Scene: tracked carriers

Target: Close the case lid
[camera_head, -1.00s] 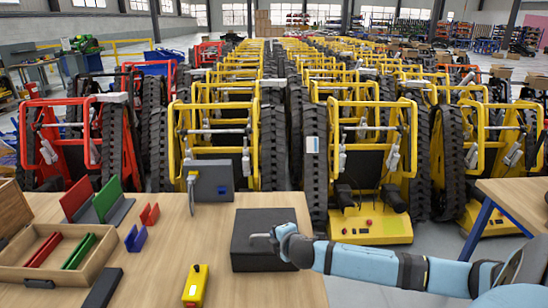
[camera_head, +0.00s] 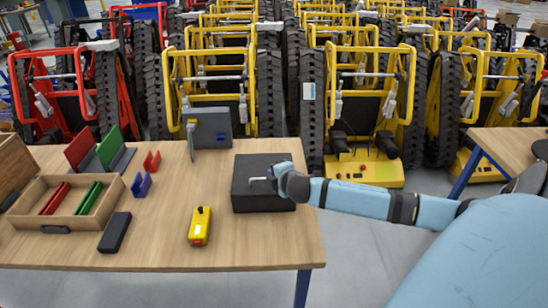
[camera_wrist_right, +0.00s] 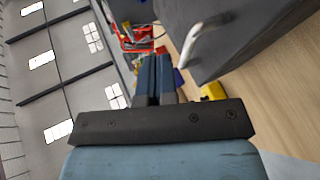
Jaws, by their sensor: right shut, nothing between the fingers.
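The black case (camera_head: 264,201) stands on the wooden table, its dark lid lying flat on top and looking closed. A pale metal handle (camera_head: 257,180) shows on it. In the right wrist view the handle (camera_wrist_right: 203,38) sits on the dark case surface (camera_wrist_right: 240,45), to the right of the fingers. My right gripper (camera_head: 274,172) is at the right side of the lid in the head view, close to the handle. Its dark fingers (camera_wrist_right: 154,65) are shut with nothing between them. I cannot tell whether they touch the case. My left gripper is not in view.
A yellow handheld device (camera_head: 200,226), a black block (camera_head: 115,232) and a wooden tray (camera_head: 68,220) are on the table (camera_head: 160,258). A grey panel (camera_head: 210,127) stands behind the case. Tracked yellow carriers (camera_head: 364,168) fill the floor beyond the table.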

